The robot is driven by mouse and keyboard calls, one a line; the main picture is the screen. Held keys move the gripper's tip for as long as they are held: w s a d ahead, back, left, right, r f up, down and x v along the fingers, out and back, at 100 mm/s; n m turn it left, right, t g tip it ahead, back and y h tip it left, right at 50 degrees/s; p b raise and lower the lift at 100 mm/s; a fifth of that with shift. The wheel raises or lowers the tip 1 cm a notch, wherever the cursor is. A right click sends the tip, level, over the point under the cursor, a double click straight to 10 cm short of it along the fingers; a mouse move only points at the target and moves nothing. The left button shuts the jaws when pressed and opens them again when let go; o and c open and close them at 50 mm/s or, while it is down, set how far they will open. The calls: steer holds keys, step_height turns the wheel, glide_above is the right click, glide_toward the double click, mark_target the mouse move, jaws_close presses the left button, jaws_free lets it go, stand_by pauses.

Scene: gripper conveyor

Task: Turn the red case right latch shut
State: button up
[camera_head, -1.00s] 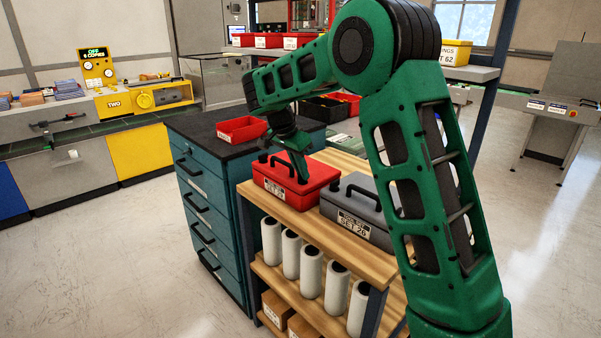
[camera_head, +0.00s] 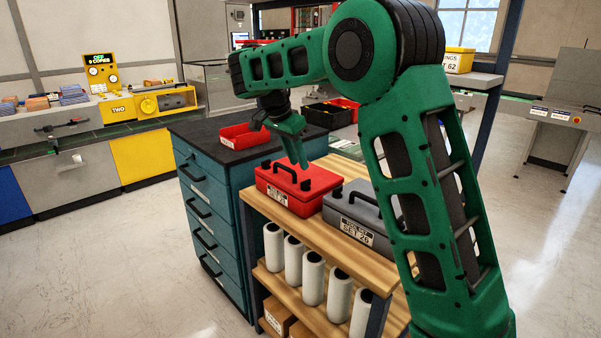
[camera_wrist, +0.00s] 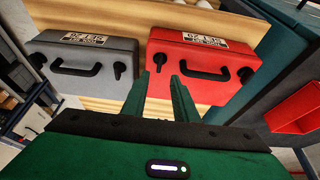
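The red case (camera_head: 290,203) lies on the wooden bench top beside the grey case. It has a black handle (camera_head: 283,170) and a dark latch at each end of it. The right latch (camera_head: 306,185), on the grey-case side, shows just below my gripper (camera_head: 303,165). In the wrist view the red case (camera_wrist: 205,92) appears turned around, so this right latch (camera_wrist: 160,60) is on its left side. The left latch (camera_wrist: 246,75) is at the far side. My gripper (camera_wrist: 165,80) is open and empty, its fingertips above the case near the right latch. The latch's exact angle is hard to tell.
The grey case (camera_head: 345,232), with its own handle and latches, stands close on the right. A red open bin (camera_head: 240,138) sits on the blue drawer cabinet (camera_head: 205,200) at left. White rolls (camera_head: 312,278) stand on the shelf below.

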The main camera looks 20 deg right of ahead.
steer(key=v, duration=0.3)
stand_by(0.5)
steer(key=s+d+f+n+g+y, duration=0.1)
steer(key=s+d+n, duration=0.1)
steer(key=s+d, duration=0.7)
steer(key=s+d+n, duration=0.1)
steer(key=s+d, duration=0.6)
steer(key=s, duration=0.4)
steer(key=s+f+n+y, duration=0.1)
steer(key=s+f, duration=0.2)
steer(key=s, duration=0.5)
steer(key=s+a+f+n+y, duration=0.1)
steer(key=s+f, duration=0.3)
steer(key=s, duration=0.4)
steer(key=s+a+f+n+y, duration=0.1)
steer(key=s+f+n, duration=0.1)
steer(key=s, duration=0.7)
steer(key=shift+a+f+g, duration=0.15)
steer(key=shift+f+g, duration=0.15)
steer(key=shift+f, duration=0.6)
